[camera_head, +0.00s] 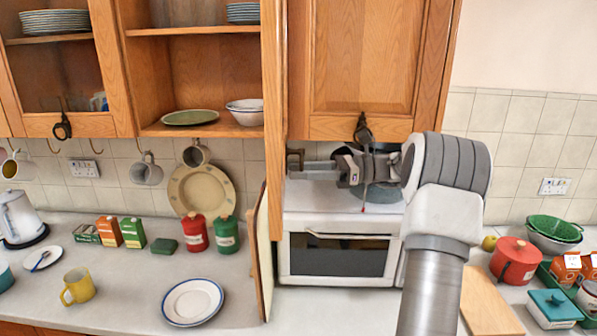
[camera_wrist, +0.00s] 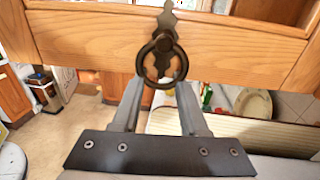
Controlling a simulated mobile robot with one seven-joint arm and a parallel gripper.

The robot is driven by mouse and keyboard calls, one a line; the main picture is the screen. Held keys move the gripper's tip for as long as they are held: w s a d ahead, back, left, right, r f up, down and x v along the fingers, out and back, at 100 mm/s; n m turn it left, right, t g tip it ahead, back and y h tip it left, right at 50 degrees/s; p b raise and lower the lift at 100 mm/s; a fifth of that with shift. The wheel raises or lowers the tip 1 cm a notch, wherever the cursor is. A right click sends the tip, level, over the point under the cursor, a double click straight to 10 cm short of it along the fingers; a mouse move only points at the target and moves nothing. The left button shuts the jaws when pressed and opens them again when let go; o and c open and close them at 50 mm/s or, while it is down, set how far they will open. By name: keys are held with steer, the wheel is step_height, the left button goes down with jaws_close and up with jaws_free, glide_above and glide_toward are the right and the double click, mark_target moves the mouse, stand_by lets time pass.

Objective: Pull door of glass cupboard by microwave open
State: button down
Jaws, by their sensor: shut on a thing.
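The glass cupboard by the microwave (camera_head: 338,258) stands open, showing shelves inside (camera_head: 160,75). Its door (camera_head: 274,90) is swung out toward me and seen nearly edge-on. In the wrist view the door's wooden bottom rail (camera_wrist: 90,38) crosses the top, with a dark ring handle (camera_wrist: 163,60) on it. My gripper (camera_wrist: 160,88) has its fingers at the lower part of this ring and is shut on it. In the head view my gripper (camera_head: 297,165) reaches left to the door's lower edge, above the microwave; the ring is small there.
A closed wooden cupboard (camera_head: 362,50) with its own ring handle hangs right of the open door, behind my wrist. Bowls (camera_head: 245,113) and a green plate (camera_head: 190,118) sit inside the open cupboard. An upright board (camera_head: 258,255), canisters (camera_head: 195,232) and a plate (camera_head: 192,302) stand on the counter below.

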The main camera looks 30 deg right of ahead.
steer(key=shift+s+d+t, duration=0.1)
steer(key=shift+d+t, duration=0.2)
steer(key=shift+d, duration=0.2)
steer(key=c, duration=0.9)
jaws_free()
steer(key=shift+r, duration=0.1)
steer(key=o, duration=0.5)
steer(key=shift+s+d, duration=0.2)
steer(key=shift+d, duration=0.25)
steer(key=shift+c, duration=0.2)
steer(key=b+v, duration=0.1)
steer(key=v, duration=1.5)
steer(key=shift+d, duration=0.35)
steer(key=shift+s+r, duration=0.1)
steer(key=shift+r, duration=0.05)
steer(key=shift+c, duration=0.3)
